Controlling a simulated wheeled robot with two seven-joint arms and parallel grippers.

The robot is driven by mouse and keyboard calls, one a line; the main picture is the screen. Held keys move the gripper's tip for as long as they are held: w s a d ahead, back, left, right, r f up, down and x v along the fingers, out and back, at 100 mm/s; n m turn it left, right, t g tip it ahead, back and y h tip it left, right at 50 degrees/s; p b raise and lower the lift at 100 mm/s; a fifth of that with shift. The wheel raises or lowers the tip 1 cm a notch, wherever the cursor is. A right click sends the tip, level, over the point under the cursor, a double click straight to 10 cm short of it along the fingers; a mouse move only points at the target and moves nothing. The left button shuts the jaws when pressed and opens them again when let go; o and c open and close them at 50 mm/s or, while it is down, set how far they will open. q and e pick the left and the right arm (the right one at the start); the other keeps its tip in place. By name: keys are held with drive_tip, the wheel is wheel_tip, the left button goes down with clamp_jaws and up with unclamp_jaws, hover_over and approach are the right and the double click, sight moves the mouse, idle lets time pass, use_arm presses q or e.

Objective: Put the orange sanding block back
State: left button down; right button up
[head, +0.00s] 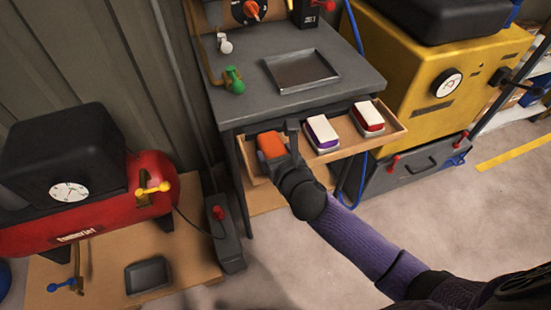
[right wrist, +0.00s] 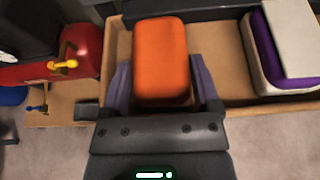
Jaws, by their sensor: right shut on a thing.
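The orange sanding block (head: 271,145) is between the fingers of my right gripper (head: 277,143), at the left end of an open wooden drawer (head: 391,137). In the right wrist view the orange block (right wrist: 161,60) fills the space between the fingers of the right gripper (right wrist: 163,85), which is shut on it. The drawer floor (right wrist: 218,68) shows beside it. I cannot tell whether the block touches the floor. A purple-and-white block (head: 322,133) and a red-and-white block (head: 367,118) sit further right in the drawer. My left gripper is not in view.
The drawer is under a grey bench (head: 235,107) carrying a metal tray (head: 301,72) and a green-handled valve (head: 234,80). A red compressor (head: 110,215) stands to the left. A yellow machine (head: 420,65) stands close on the right. Open floor lies in front.

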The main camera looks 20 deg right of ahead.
drive_tip(key=o, duration=1.1)
drive_tip(key=shift+f, duration=0.1)
drive_tip(key=shift+c, duration=0.2)
drive_tip(key=shift+o, duration=1)
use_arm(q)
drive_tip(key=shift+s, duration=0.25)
use_arm(e)
drive_tip(key=shift+r, duration=0.2)
use_arm(q)
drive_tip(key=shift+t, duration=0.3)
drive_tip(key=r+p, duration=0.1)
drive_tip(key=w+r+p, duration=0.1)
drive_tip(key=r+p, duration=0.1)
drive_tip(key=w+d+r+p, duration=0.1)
drive_tip(key=p, duration=0.1)
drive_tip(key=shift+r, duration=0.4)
use_arm(e)
drive_tip(key=v, duration=1.2)
